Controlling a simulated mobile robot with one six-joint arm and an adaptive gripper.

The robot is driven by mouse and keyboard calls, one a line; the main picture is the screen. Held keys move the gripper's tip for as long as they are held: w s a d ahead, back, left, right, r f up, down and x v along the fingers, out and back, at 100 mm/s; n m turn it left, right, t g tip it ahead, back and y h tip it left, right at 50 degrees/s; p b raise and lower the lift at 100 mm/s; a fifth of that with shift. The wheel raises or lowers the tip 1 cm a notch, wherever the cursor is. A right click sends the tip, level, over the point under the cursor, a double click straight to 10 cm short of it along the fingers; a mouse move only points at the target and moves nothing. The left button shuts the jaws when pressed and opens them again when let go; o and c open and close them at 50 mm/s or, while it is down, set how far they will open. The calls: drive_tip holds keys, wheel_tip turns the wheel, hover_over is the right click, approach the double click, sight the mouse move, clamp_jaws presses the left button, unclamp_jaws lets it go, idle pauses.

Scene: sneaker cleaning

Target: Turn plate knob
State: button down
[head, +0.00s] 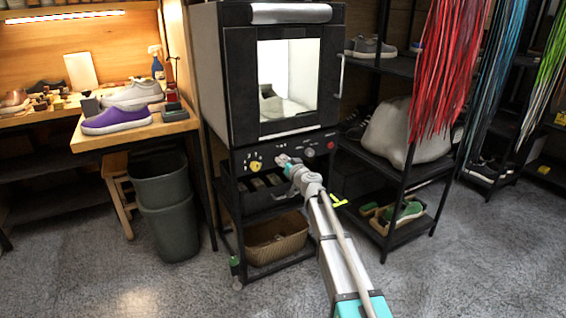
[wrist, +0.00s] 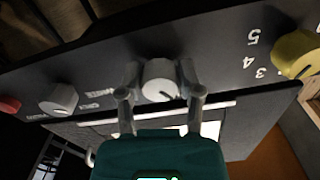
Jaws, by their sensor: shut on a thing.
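A row of knobs runs along the black front panel (head: 300,141) of the cabinet, below its lit window. My gripper (head: 284,161) reaches the panel just right of the yellow knob (head: 255,164) and hides the knob in front of it. In the wrist view, turned upside down, the two fingers of my gripper (wrist: 160,74) are closed around the sides of a light grey knob (wrist: 161,86) with a dark pointer line. This grey knob sits between the yellow knob (wrist: 297,54) and another grey knob (wrist: 59,99). The small panel lettering is hard to read.
A red knob (head: 331,145) is at the panel's right end. The cabinet door (head: 288,80) above is shut. A wicker basket (head: 276,240) stands on the shelf below. A shoe rack (head: 378,147) is close on the right. Grey bins (head: 166,218) stand left.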

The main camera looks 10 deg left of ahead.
drive_tip(key=shift+c, duration=2.2)
unclamp_jaws()
drive_tip(key=shift+s+a, duration=0.1)
drive_tip(key=shift+a, duration=0.05)
drive_tip(key=shift+o, duration=0.9)
drive_tip(key=v, duration=1.2)
